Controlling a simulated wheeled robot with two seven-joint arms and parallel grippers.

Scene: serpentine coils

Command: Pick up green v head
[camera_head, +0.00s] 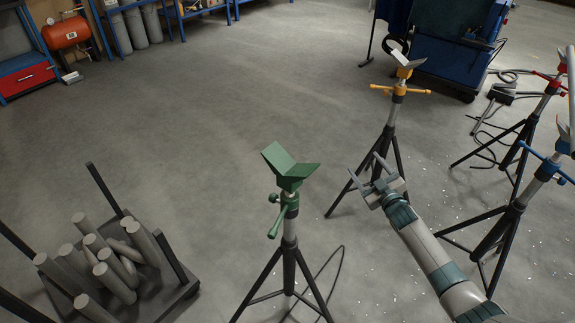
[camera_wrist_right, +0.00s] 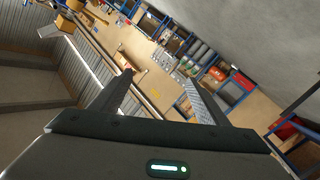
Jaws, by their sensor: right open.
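The green V head (camera_head: 288,168) sits on top of a tripod stand (camera_head: 290,245) in the middle of the head view. It is upright, with its V opening upward and a green clamp handle below it. My right gripper (camera_head: 368,172) is to the right of the green V head and apart from it, its fingers pointing up and left in the picture. In the right wrist view the two fingers (camera_wrist_right: 160,92) are spread with nothing between them. That view looks out over the room, and the green V head does not show there. My left gripper is not in view.
Stands with red (camera_head: 554,82) and blue (camera_head: 550,165) parts are at the right. A cart of grey cylinders (camera_head: 180,290) is at lower left. A thin cable lies by the green stand. Floor (camera_head: 200,120) behind is clear.

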